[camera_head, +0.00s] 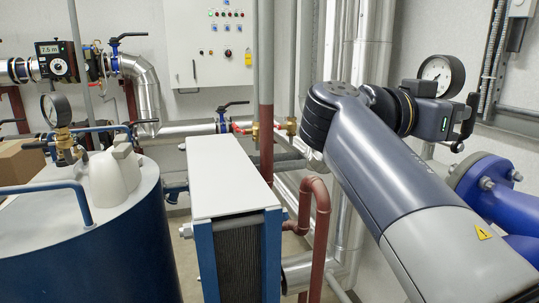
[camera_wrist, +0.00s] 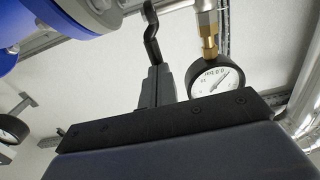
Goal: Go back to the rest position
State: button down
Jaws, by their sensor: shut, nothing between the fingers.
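My gripper (camera_head: 459,147) is at the upper right in the head view, at the end of my arm, beside a white-faced pressure gauge. In the wrist view my gripper (camera_wrist: 149,10) shows as dark, narrow fingers held together above its black body. The fingers are shut with nothing between them. The round gauge (camera_head: 436,70) is partly hidden by my gripper in the head view. A gauge with a brass fitting (camera_wrist: 217,78) is to the right of the fingers in the wrist view, apart from them.
A blue flanged pipe (camera_head: 483,186) is close below my gripper; blue pipework also shows in the wrist view (camera_wrist: 60,20). The white-topped plate exchanger (camera_head: 225,175) stands mid-view beside red-brown pipes (camera_head: 322,215). A blue tank (camera_head: 90,245) stands left. A control cabinet (camera_head: 208,70) hangs behind.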

jog(key=b+v, duration=0.2)
jog(key=v, duration=0.9)
jog(key=p+x, duration=0.2)
jog(key=x, duration=0.9)
jog(key=s+a+f+h+b, duration=0.1)
jog(key=s+a+f+b, duration=0.1)
jog(key=a, duration=0.4)
jog(key=s+a+f+h+b, duration=0.2)
jog(key=a+f+b, duration=0.1)
jog(key=a, duration=0.4)
jog(key=shift+s+a+f+t+h, duration=0.2)
jog(key=shift+f+t+h, duration=0.15)
jog(key=shift+f, duration=0.45)
jog(key=shift+d, duration=0.15)
